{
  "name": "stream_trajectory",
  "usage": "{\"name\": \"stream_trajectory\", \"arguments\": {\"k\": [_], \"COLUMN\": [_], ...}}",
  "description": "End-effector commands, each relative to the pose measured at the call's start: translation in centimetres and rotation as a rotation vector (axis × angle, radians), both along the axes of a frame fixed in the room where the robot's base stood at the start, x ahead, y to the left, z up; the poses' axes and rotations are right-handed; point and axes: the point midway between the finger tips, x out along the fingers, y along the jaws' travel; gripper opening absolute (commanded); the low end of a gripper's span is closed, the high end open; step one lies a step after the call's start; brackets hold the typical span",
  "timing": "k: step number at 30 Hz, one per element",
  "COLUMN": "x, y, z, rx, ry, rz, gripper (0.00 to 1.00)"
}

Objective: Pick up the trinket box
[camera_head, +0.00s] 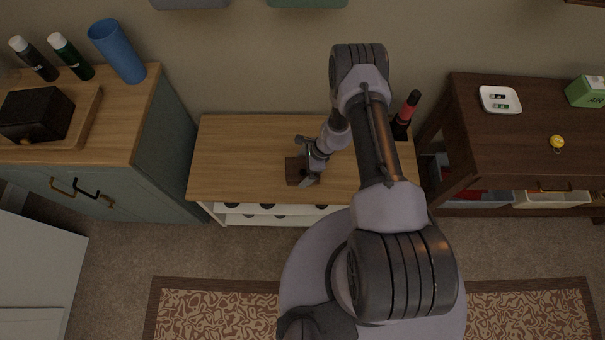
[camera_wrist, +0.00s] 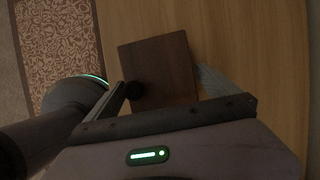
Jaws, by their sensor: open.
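The trinket box (camera_head: 293,170) is a small dark brown wooden box on the light wood top of the low middle cabinet (camera_head: 240,150), near its front edge. In the wrist view the trinket box (camera_wrist: 165,72) shows its flat brown top close ahead of my gripper (camera_wrist: 165,88). My gripper (camera_head: 307,165) is open, with one finger along the left side of the box and the other at its right side. The box lies between the fingers. Whether either finger touches it I cannot tell. Part of the box is hidden behind my gripper.
A dark wood table (camera_head: 500,150) at right holds a white tray (camera_head: 500,91). A teal cabinet (camera_head: 150,160) stands at left. The left part of the middle cabinet top is clear.

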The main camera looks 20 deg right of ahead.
Motion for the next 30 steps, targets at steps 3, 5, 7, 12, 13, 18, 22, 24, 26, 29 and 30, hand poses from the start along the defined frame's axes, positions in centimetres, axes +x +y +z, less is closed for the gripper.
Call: {"name": "stream_trajectory", "arguments": {"k": [3,5,7,12,13,18,22,24,26,29,30], "x": [0.1,0.2,0.2,0.2,0.2,0.2,0.2,0.2,0.2,0.2,0.2], "y": [0.8,0.9,0.9,0.9,0.9,0.9,0.9,0.9,0.9,0.9,0.9], "z": [-2.6,-2.7,-2.5,-2.4,-2.4,-2.4,-2.4,-2.4,-2.4,-2.0,-1.6], "rx": [0.0,0.0,0.0,0.0,0.0,0.0,0.0,0.0,0.0,0.0,0.0], "ry": [0.001,0.0,0.0,0.0,0.0,0.0,0.0,0.0,0.0,0.0,0.0], "rz": [0.002,0.001,0.0,0.0,0.0,0.0,0.0,0.0,0.0,0.0,0.0], "gripper": [1.0,1.0,1.0,0.8,0.74,0.41,0.29,0.29,0.29,0.21,0.21]}}
